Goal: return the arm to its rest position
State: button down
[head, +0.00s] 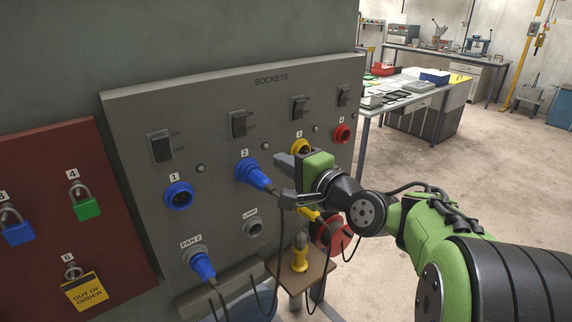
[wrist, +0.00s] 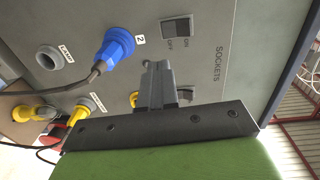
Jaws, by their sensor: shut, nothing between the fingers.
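My gripper (head: 288,164) is in front of the socket panel (head: 225,115), just below and left of the yellow socket 3 (head: 300,147) in the head view. In the wrist view the fingers of my gripper (wrist: 155,82) are together with nothing between them. I cannot tell whether the fingertips touch the panel. My green arm reaches in from the lower right. A blue plug (head: 254,174) is in socket 2, left of the gripper, and shows in the wrist view (wrist: 113,50) too. The gripper hides part of the panel around socket 3.
A blue plug (head: 203,266) hangs from the FAN 2 socket. A small wooden shelf (head: 318,265) with a yellow plug (head: 300,256) is below the gripper, with loose cables nearby. A red lockout board (head: 50,215) is at left. Open floor (head: 480,150) and a workbench (head: 455,97) lie right.

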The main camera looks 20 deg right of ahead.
dwell(0.3)
jog(key=s+a+f+n+g, duration=0.4)
jog(key=s+a+n, duration=0.1)
jog(key=a+n, duration=0.1)
jog(key=s+d+f+n+g+h, duration=0.1)
jog(key=s+f+n+g+h, duration=0.1)
jog(key=s, duration=0.9)
jog(key=s+d+f+n+g+h, duration=0.2)
jog(key=s+f+n, duration=0.4)
jog(key=s, duration=0.5)
jog(key=f+g+h, duration=0.1)
jog(key=f+g, duration=0.1)
jog(key=shift+g, duration=0.4)
